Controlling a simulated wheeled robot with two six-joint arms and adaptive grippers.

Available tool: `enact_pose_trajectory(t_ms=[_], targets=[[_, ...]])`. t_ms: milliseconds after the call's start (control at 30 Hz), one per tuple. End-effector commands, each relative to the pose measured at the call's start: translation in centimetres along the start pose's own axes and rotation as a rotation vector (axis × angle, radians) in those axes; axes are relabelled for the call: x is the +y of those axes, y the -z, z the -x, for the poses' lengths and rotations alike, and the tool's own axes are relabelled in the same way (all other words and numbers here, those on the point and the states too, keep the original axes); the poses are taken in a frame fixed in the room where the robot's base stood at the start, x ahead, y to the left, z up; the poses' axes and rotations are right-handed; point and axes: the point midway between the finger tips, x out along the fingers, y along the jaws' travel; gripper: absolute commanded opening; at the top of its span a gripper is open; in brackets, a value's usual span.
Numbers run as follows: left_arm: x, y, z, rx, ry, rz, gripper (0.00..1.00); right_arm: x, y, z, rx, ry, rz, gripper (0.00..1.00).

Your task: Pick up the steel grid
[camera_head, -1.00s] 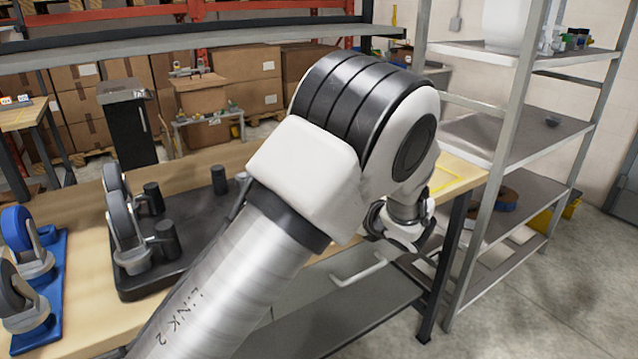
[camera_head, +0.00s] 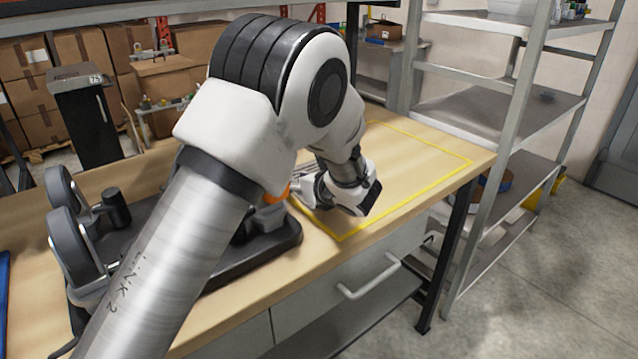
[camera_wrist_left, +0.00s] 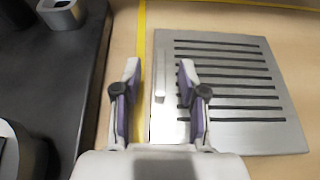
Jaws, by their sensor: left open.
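The steel grid (camera_wrist_left: 285,130) is a flat silver plate with several dark parallel slots. It lies on the wooden bench in the left wrist view, right of a yellow line. My left gripper (camera_wrist_left: 159,70) is open over the plate's left edge. Its left finger is over the yellow line and bare wood, its right finger over the plate's left part. I cannot tell whether the fingers touch it. My right gripper is not in view.
A yellow-outlined area (camera_head: 420,165) on the bench looks clear. A metal shelf rack (camera_head: 500,120) stands at the right.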

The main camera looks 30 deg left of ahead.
Motion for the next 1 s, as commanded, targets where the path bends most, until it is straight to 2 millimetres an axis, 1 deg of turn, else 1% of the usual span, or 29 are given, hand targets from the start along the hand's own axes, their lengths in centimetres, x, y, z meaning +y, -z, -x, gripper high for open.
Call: enact_pose_trajectory(t_ms=[33,200,233,267,300,333,367,667,767,867,1000], targets=[[0.1,0.2,-0.3,0.000,0.000,0.000,0.42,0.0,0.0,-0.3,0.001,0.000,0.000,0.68],[0.1,0.0,-0.2,-0.001,0.001,-0.001,0.42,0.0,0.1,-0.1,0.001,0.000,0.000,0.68],[0.1,0.0,-0.2,-0.001,0.001,-0.001,0.38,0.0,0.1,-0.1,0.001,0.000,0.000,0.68],[0.1,0.0,-0.2,-0.001,0.001,-0.001,0.28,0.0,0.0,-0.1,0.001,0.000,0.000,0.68],[0.1,0.0,-0.2,-0.001,0.001,-0.001,0.13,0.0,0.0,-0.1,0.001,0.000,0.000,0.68],[0.1,0.0,-0.2,-0.001,0.001,-0.001,0.03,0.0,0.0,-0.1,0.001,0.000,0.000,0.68],[0.1,0.0,-0.2,-0.001,0.001,-0.001,0.00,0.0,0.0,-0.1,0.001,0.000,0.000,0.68],[0.1,0.1,-0.2,0.001,0.001,-0.001,0.00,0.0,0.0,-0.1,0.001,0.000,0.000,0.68],[0.1,-0.3,-0.1,0.002,0.001,-0.001,0.00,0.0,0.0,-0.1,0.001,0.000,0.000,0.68],[0.1,-1.7,0.5,0.000,0.002,0.003,0.00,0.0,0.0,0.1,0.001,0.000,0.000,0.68],[0.0,-5.0,1.9,-0.002,0.004,0.005,0.00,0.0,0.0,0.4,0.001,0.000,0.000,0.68]])
